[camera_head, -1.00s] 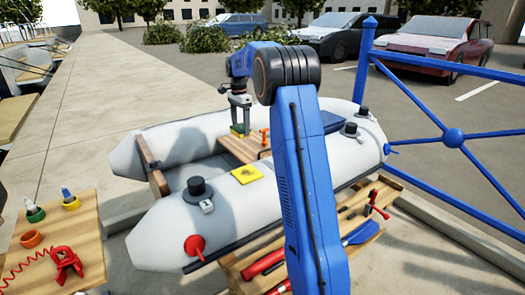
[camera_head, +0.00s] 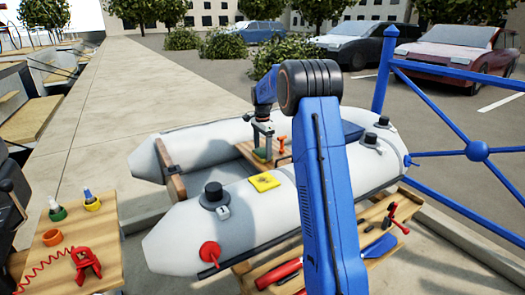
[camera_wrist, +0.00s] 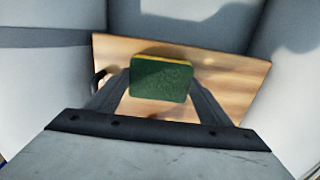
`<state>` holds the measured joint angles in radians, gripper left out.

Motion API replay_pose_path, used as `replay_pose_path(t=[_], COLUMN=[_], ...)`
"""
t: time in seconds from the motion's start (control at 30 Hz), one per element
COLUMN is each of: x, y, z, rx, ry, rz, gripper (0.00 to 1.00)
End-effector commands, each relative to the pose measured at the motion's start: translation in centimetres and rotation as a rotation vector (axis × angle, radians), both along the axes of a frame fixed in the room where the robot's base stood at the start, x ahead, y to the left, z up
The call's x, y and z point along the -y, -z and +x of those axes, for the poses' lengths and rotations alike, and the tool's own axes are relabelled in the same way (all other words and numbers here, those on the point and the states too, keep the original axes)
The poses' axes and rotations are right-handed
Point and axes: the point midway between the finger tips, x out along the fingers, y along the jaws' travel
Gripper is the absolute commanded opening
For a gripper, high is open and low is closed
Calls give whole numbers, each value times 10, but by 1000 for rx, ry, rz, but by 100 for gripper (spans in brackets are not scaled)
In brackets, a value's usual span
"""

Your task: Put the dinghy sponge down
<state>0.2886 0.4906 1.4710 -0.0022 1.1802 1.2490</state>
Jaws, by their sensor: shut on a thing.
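The dinghy sponge (camera_wrist: 160,79), dark green with a yellow layer, is between the two fingers of my gripper (camera_wrist: 158,88) in the wrist view. My gripper (camera_head: 262,150) is shut on it, over the wooden seat board (camera_head: 246,152) inside the grey inflatable dinghy (camera_head: 225,240). In the head view the sponge (camera_head: 260,156) is small and partly hidden by the fingers. It is at or just above the board; I cannot tell whether it touches. The board (camera_wrist: 225,85) spreads around it in the wrist view.
An orange-red upright piece (camera_head: 281,146) stands close to the right of my gripper. A yellow patch (camera_head: 264,182) is on the near tube. A blue railing (camera_head: 440,90) is at right.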

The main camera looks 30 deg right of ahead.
Motion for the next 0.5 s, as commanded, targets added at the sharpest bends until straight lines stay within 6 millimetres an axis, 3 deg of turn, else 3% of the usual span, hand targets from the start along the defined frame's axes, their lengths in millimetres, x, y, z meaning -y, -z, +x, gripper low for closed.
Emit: replay_pose_path(t=[0.33, 0.37, 0.4, 0.43, 0.5], x=[0, 0, 0, 0, 0], y=[3, 3, 3, 3, 3], z=[0, 0, 0, 0, 0], rx=[0, 0, 1, 1, 1], ry=[0, 0, 0, 0, 0], rz=[0, 0, 0, 0, 0], gripper=[52, 75, 85, 92, 92])
